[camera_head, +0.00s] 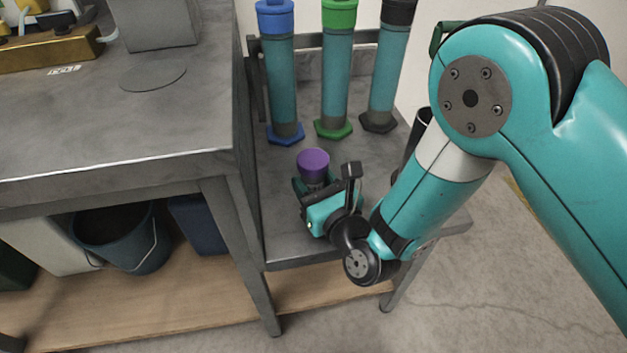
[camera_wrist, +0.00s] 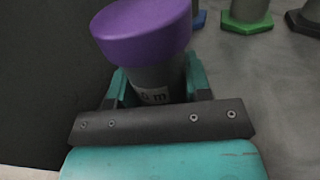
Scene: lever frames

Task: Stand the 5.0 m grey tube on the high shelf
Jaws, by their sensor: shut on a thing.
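A grey tube with a purple cap (camera_head: 313,163) is in my gripper (camera_head: 315,187), upright or nearly so, over the lower grey surface (camera_head: 290,240). In the wrist view the purple cap (camera_wrist: 145,30) and grey body (camera_wrist: 160,75) stand between the two teal fingers, which are shut on the body. A white label (camera_wrist: 153,96) shows only its end, "0 m"; the first figure is not readable. The tube's foot is hidden, so I cannot tell whether it touches the surface. A higher grey metal top (camera_head: 100,120) is on the left, with a dark round patch (camera_head: 152,77).
Three teal tubes with blue (camera_head: 281,80), green (camera_head: 337,80) and black (camera_head: 388,80) caps stand at the back of the lower surface. A brass-coloured block (camera_head: 50,50) and grey box (camera_head: 155,25) sit on the higher top. A bucket (camera_head: 120,240) is below it.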

